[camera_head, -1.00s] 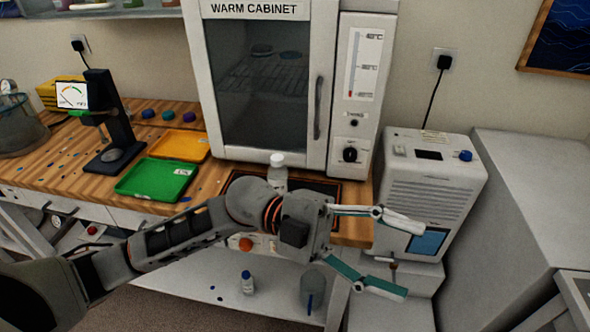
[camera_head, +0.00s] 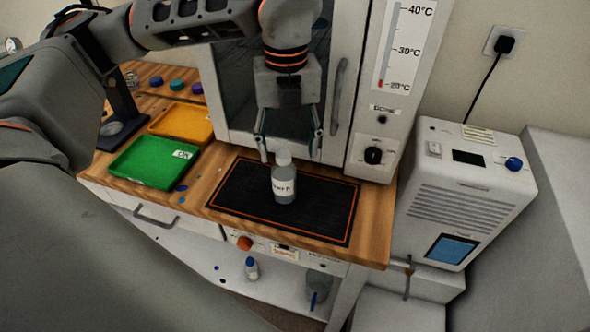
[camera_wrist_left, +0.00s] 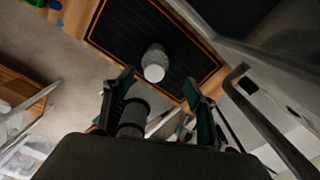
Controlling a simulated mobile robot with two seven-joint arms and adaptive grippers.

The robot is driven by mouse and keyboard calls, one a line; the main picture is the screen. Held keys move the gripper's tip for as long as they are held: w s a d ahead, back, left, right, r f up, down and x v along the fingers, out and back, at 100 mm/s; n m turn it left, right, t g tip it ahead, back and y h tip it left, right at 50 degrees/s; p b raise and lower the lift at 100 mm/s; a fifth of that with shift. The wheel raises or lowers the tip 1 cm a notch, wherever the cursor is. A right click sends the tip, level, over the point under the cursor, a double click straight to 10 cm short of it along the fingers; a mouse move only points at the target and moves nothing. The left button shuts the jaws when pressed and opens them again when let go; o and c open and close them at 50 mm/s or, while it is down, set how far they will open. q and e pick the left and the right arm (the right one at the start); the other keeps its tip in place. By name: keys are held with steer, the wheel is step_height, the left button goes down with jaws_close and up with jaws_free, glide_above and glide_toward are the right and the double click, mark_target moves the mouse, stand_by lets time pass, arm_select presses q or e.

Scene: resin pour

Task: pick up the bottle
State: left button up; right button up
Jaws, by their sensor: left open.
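The bottle (camera_head: 284,183) is clear with a white cap and a label, and stands upright on a black mat (camera_head: 325,212) with an orange border. My left gripper (camera_head: 289,158) is open and reaches down from above, just behind the bottle in the head view, with its fingers spread. In the left wrist view, the bottle (camera_wrist_left: 154,62) shows cap toward the camera, beyond and between the fingertips of the left gripper (camera_wrist_left: 160,85). Nothing is between the fingers that I can make out. My right gripper is not in view.
The warm cabinet (camera_head: 360,120) stands close behind the mat. A green tray (camera_head: 150,170) and a yellow tray (camera_head: 182,122) lie to the left on the wooden bench. A white unit (camera_head: 465,200) with a blue panel stands right. A small bottle (camera_head: 251,268) is on the lower shelf.

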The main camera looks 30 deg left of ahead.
mark_target(284, 171)
arm_select(q)
steer(key=shift+w+a+f, duration=0.1)
steer(key=shift+a, duration=0.1)
step_height(284, 171, down, 2)
steer(key=shift+f, duration=0.2)
steer(key=f, duration=0.4)
steer(key=shift+s+a+f+p, duration=0.1)
steer(key=shift+s+a+p, duration=0.2)
steer(key=shift+a+p, duration=0.1)
steer(key=shift+w+f, duration=0.1)
steer(key=shift+f, duration=0.3)
steer(key=c, duration=1.4)
steer(key=shift+r, duration=0.15)
step_height(284, 171, up, 28)
steer(key=shift+f+p, duration=0.1)
steer(key=shift+p, duration=0.35)
